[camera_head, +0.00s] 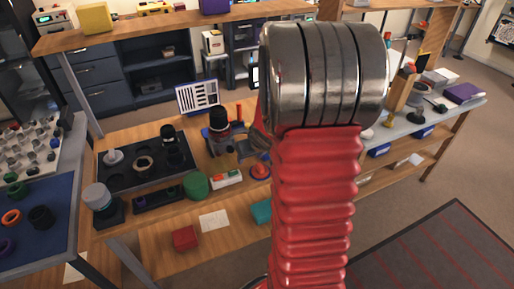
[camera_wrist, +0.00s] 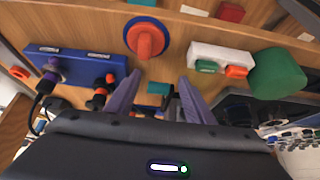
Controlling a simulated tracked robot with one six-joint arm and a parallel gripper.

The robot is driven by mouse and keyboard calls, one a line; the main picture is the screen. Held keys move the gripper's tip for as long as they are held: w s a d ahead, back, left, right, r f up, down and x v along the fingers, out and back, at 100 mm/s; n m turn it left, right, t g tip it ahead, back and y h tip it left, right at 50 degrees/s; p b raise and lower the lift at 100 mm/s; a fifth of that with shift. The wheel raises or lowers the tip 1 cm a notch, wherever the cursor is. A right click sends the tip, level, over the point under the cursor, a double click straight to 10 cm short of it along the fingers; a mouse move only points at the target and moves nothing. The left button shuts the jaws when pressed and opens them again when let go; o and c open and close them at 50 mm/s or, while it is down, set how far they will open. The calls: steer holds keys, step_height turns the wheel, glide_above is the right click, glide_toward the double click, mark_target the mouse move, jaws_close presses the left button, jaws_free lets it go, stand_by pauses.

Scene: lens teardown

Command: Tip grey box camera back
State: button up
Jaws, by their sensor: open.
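My gripper (camera_wrist: 158,90) shows in the wrist view as two purple fingers, spread apart with nothing held between them. A small teal piece (camera_wrist: 158,87) and a dark shape show in the gap between the fingers, and I cannot tell their distance. I cannot make out a grey box camera for certain in either view. In the head view, small grey parts (camera_head: 241,148) stand by a blue stand with a black cylinder (camera_head: 219,119), partly beside my arm. My red ribbed arm hides the bench behind it.
Near the fingers are a red knob on a blue disc (camera_wrist: 147,38), a white tray with green and orange pieces (camera_wrist: 221,56), a green cylinder (camera_wrist: 277,75) and a blue plate with knobs (camera_wrist: 75,69). A red box (camera_head: 185,237) sits on the lower shelf.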

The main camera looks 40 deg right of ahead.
steer(key=v, duration=1.2)
steer(key=shift+s, duration=0.1)
stand_by(0.5)
steer(key=s+a+r+n, duration=0.1)
steer(key=s+a+r, duration=0.2)
steer(key=a, duration=0.5)
steer(key=s+a+r+n+y, duration=0.1)
steer(key=s+a+r, duration=0.2)
steer(key=a, duration=0.6)
steer(key=s+a+r+n, duration=0.1)
steer(key=s+a+r, duration=0.2)
steer(key=s+a, duration=0.3)
steer(key=a, duration=0.3)
steer(key=shift+s+a+y, duration=0.2)
steer(key=shift+s+y, duration=0.1)
steer(key=shift+s, duration=0.1)
steer(key=shift+d+r, duration=0.1)
steer(key=shift+d, duration=0.05)
